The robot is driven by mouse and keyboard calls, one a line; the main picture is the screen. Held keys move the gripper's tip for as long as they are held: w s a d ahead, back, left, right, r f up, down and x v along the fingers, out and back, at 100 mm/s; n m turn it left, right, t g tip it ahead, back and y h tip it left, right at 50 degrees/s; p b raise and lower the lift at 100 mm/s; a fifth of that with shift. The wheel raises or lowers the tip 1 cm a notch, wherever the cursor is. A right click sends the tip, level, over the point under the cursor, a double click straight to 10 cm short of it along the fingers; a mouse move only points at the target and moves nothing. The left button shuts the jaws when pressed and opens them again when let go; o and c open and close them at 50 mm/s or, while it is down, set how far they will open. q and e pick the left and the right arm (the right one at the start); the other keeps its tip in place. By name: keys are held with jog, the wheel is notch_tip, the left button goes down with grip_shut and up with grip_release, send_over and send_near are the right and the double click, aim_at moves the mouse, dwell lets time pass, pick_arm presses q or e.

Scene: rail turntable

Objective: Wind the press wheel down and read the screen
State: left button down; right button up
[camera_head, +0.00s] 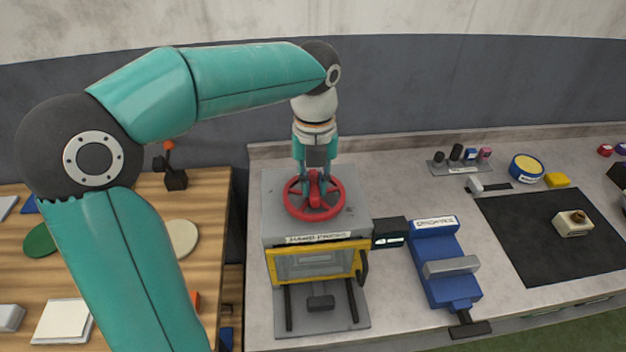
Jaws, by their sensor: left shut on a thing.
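The hand press (282,230) is a grey box standing on the grey bench, with a "HAND PRESS" label on its front edge. The red press wheel (341,200) lies flat on its top. My left gripper (314,186) points straight down from above and is shut on the wheel near its middle. The yellow-framed guard (318,261) covers the front of the press, above two dark rods and a small dark block (320,303). A small dark screen (391,233) with a light marking sits at the right side of the press; its reading is too small to tell. My right gripper is not in view.
A blue vise (432,250) stands close right of the press. A black mat (530,225) with a cream block (572,223) lies further right. A small rack (460,164) is behind. The wooden table (212,215) at left holds several items; a gap separates it from the bench.

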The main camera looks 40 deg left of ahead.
aim_at(315, 181)
pick_arm(q)
jog(key=shift+w+r+m, duration=0.15)
jog(key=shift+m, duration=0.45)
jog(key=c, duration=1.1)
grip_release()
notch_tip(315, 181, up, 12)
jog(key=shift+f, duration=0.15)
